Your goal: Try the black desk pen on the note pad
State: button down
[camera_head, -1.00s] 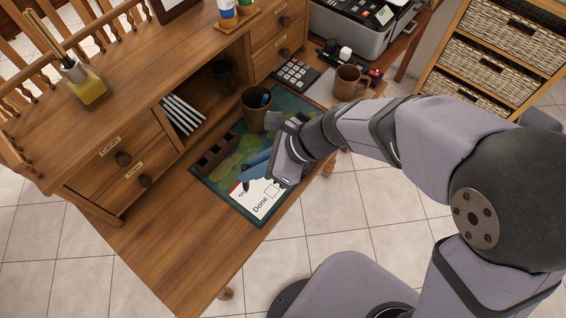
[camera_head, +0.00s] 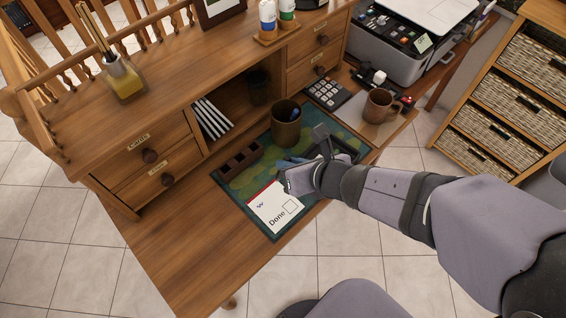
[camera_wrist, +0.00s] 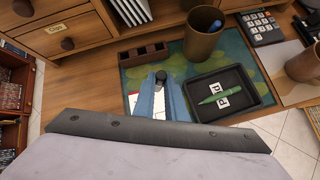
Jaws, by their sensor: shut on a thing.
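The note pad (camera_head: 264,213) is a white sheet with a red top edge, the word "Done", an empty box and a small blue scribble. It lies on the green patterned desk mat (camera_head: 236,200). My gripper (camera_wrist: 160,82), with blue fingers, is shut on a black pen (camera_wrist: 161,76); only its dark end shows clearly between the fingertips. In the head view my gripper hides most of the pen and covers the area right of the pad. In the wrist view the fingers partly cover the pad (camera_wrist: 133,100). I cannot tell whether the pen touches anything.
A black tray (camera_wrist: 243,94) holds a green pen (camera_wrist: 213,99) and lettered cards. A brown cup (camera_head: 286,130) with a blue pen, an empty-looking slotted wooden holder (camera_head: 240,160), a calculator (camera_head: 328,92) and a mug (camera_head: 379,106) stand nearby. The desk's front left is clear.

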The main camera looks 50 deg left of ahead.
jog(key=shift+f+m, duration=0.1)
jog(key=shift+m, duration=0.2)
jog(key=shift+f, duration=0.1)
jog(key=shift+f+b, duration=2.1)
jog(key=shift+f, duration=0.2)
jog(key=shift+d+f+b, duration=0.1)
jog(key=shift+f+b, duration=0.5)
jog(key=shift+b, duration=0.25)
dwell(0.9)
jog(key=shift+r, duration=0.1)
notch_tip(320, 180, up, 6)
jog(key=p, duration=0.5)
dwell(0.5)
jog(key=shift+w, duration=0.1)
